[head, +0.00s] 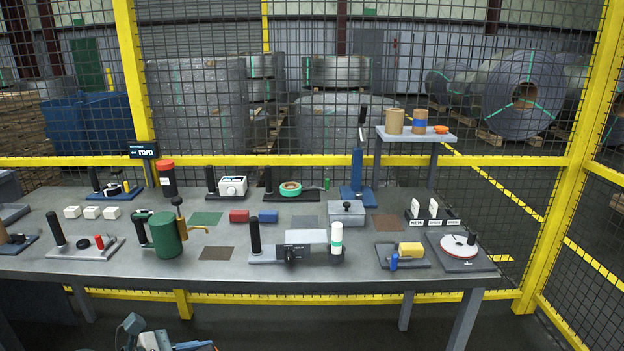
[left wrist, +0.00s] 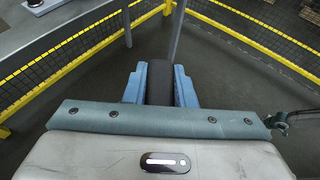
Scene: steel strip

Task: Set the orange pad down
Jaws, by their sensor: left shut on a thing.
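My left gripper (left wrist: 159,84) shows in the left wrist view, its two blue fingers shut on a dark, nearly black thing (left wrist: 160,80). I see no orange on this held thing, and its lower end is hidden behind the wrist. Dark floor lies beyond the fingers. In the head view, a small orange piece (head: 441,129) lies on the raised shelf (head: 397,133) at the right. A yellow block (head: 410,248) sits on a dark tray at the bench's right front. My right gripper is not in view.
The grey bench (head: 340,275) carries several tools, including a green pot (head: 165,235) and a round white disc (head: 458,246). Flat green and brown patches lie on it. Yellow fence rails (left wrist: 80,50) run beyond the left gripper. Small clear patches remain between the tools.

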